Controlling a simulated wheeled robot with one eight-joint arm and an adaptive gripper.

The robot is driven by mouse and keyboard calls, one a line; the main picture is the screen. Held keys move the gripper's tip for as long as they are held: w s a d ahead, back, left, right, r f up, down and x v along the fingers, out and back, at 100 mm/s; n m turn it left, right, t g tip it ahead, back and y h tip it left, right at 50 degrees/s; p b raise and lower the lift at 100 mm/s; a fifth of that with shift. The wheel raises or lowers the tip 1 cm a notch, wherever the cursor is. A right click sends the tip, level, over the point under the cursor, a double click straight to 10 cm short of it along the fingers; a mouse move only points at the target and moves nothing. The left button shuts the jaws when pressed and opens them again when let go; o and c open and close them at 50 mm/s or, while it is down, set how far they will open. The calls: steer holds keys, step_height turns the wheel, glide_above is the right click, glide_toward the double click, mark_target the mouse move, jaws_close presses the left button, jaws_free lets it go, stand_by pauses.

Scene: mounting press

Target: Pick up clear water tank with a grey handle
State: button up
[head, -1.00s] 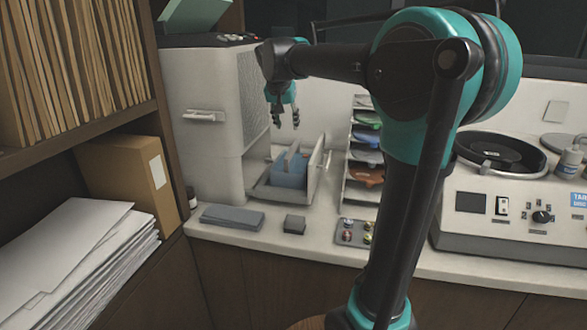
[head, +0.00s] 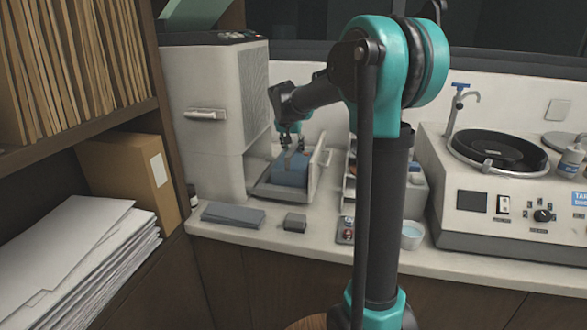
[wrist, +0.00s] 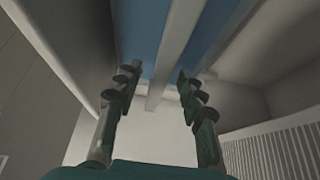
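The clear water tank (head: 289,172) looks blue and stands upright in the open lower bay of the pale press. In the wrist view its blue inside (wrist: 142,35) shows on both sides of a light grey bar, which looks like the handle (wrist: 177,45). My gripper (head: 291,139) is just above the tank in the head view, pointing down. In the wrist view my gripper (wrist: 157,76) has its two fingers apart, one on each side of the bar's end. I cannot tell whether they touch it. The head view partly hides the handle behind the fingers.
The tray (head: 265,192) under the tank juts out, with an open door panel (head: 320,160) close on its right. The press body (head: 205,120) rises at the left. A grey slab (head: 233,215) and small dark block (head: 295,222) lie in front.

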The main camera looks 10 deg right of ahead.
steer(key=shift+w+d+f, duration=0.1)
steer(key=shift+w+f, duration=0.1)
steer(key=shift+f, duration=0.25)
steer(key=shift+f, duration=0.25)
stand_by(0.3)
steer(key=shift+c, duration=0.2)
jaws_close()
